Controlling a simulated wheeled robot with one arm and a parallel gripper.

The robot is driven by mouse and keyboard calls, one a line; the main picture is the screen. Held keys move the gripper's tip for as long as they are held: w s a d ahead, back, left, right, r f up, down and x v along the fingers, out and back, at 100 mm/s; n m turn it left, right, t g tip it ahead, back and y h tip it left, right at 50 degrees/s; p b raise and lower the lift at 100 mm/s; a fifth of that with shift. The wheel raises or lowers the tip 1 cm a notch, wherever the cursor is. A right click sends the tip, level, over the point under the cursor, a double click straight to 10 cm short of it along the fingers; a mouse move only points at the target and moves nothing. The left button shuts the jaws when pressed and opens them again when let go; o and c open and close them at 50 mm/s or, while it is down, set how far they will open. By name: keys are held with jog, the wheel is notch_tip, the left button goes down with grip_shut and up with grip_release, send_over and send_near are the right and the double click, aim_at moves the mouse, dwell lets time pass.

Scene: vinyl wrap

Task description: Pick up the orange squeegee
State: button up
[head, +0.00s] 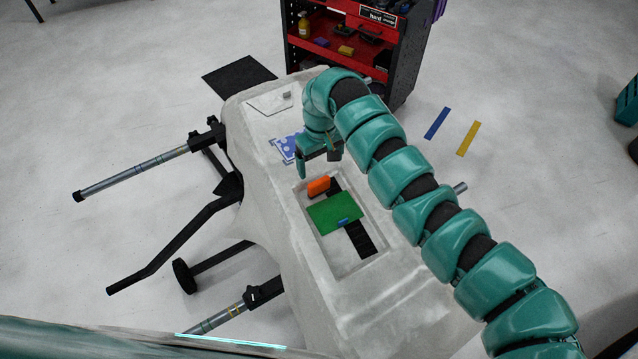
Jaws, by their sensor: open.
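The orange squeegee (318,186) is a small orange block lying in the recessed tray of the pale grey workpiece, at the top edge of a green sheet. A gap seems to lie between the fingertips and the squeegee, though the exact height cannot be told. My teal arm comes in from the lower right and hides part of the workpiece.
The green sheet (335,213) with a small blue piece (344,222) lies over a black strip (360,238) in the recess. A red and black tool cart (345,62) stands at the back. Black stand arms stick out left.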

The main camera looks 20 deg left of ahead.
aim_at(319, 181)
notch_tip(319, 181, down, 6)
jog(key=shift+r+p, duration=0.15)
jog(key=shift+p, duration=0.7)
jog(key=shift+w+a+f+p, duration=0.15)
jog(key=shift+f+p, duration=0.3)
jog(key=shift+f, duration=0.85)
jog(key=shift+a+f+p, duration=0.2)
jog(key=shift+f+p, duration=0.2)
jog(key=shift+f, duration=0.9)
jog(key=shift+w+f, duration=0.1)
jog(key=shift+f, duration=0.35)
jog(key=shift+c, duration=0.2)
jog(key=c, duration=1)
